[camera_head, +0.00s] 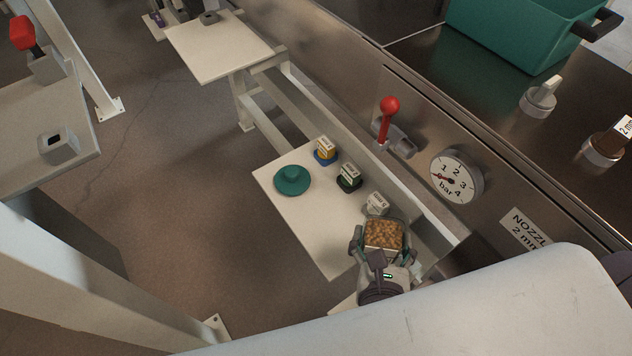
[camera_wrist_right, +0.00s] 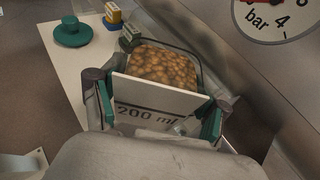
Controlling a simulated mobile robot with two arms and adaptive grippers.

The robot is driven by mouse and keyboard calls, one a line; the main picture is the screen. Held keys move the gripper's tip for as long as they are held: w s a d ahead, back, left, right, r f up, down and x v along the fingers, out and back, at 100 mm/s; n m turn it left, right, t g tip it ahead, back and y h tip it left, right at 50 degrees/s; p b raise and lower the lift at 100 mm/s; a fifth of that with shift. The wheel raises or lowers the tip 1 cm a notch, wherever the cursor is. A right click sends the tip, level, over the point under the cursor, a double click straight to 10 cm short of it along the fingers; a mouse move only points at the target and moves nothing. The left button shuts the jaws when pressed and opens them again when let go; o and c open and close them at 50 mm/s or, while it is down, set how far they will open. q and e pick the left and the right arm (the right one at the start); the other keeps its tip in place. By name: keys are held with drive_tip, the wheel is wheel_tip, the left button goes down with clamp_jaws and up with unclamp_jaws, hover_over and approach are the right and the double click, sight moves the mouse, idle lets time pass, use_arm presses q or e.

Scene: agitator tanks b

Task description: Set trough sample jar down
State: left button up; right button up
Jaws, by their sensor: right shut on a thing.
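The trough sample jar (camera_head: 384,236) is a clear square jar with brown granular contents. In the right wrist view the jar (camera_wrist_right: 162,66) shows a white label reading "200 ml" facing me. My right gripper (camera_head: 380,248) is shut on it, with a finger on each side; it also shows in the right wrist view (camera_wrist_right: 155,118). The jar is at the near right end of a small cream shelf (camera_head: 315,225). I cannot tell whether its base touches the shelf. A teal round lid with a knob (camera_head: 292,180) lies on the shelf. My left gripper is not in view.
Blue-yellow (camera_head: 325,150), dark green (camera_head: 349,177) and whitish (camera_head: 377,203) small labelled blocks line the shelf's back edge. A red-handled valve (camera_head: 389,115) and a pressure gauge (camera_head: 456,178) are on the steel panel behind. The shelf's front middle is clear.

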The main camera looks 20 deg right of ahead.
drive_tip(key=shift+w, duration=0.35)
drive_tip(key=b, duration=0.4)
hover_over(327, 235)
wheel_tip(327, 235, down, 7)
drive_tip(key=shift+r, duration=0.1)
wheel_tip(327, 235, down, 4)
drive_tip(key=b, duration=0.3)
drive_tip(key=shift+b, duration=0.35)
drive_tip(key=o, duration=1.3)
drive_tip(key=shift+o, duration=0.2)
